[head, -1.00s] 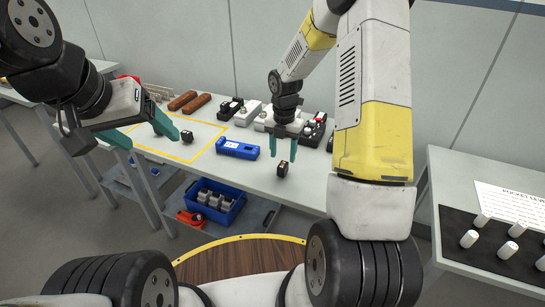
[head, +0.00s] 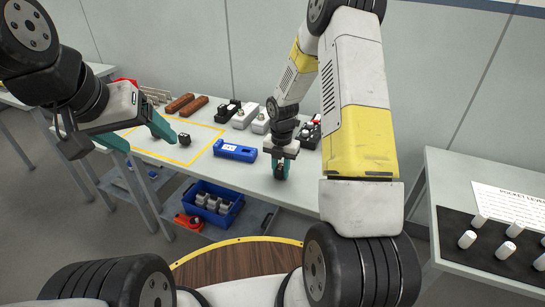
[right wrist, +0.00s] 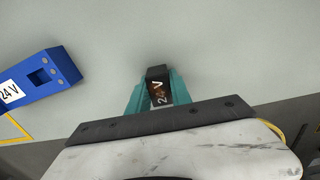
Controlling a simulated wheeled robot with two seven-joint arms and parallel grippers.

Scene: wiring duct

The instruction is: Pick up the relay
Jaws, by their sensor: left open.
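The relay is a small black block with a white "24 V" marking. It shows between the fingers in the right wrist view (right wrist: 158,88) and is mostly hidden in the head view. My right gripper (head: 281,171) points down at the table; its teal fingers, also in the right wrist view (right wrist: 158,92), are shut on the relay's two sides. I cannot tell whether the relay touches the table. A second small black block (head: 184,139) sits by the yellow outline. My left gripper (head: 140,135) is open and empty, near this block.
A blue "24 V" device (head: 235,153) lies left of my right gripper. Black and white modules (head: 243,115) and brown bars (head: 180,103) stand at the back of the table (head: 215,172). A blue bin (head: 212,205) is below. A side table (head: 436,180) stands right.

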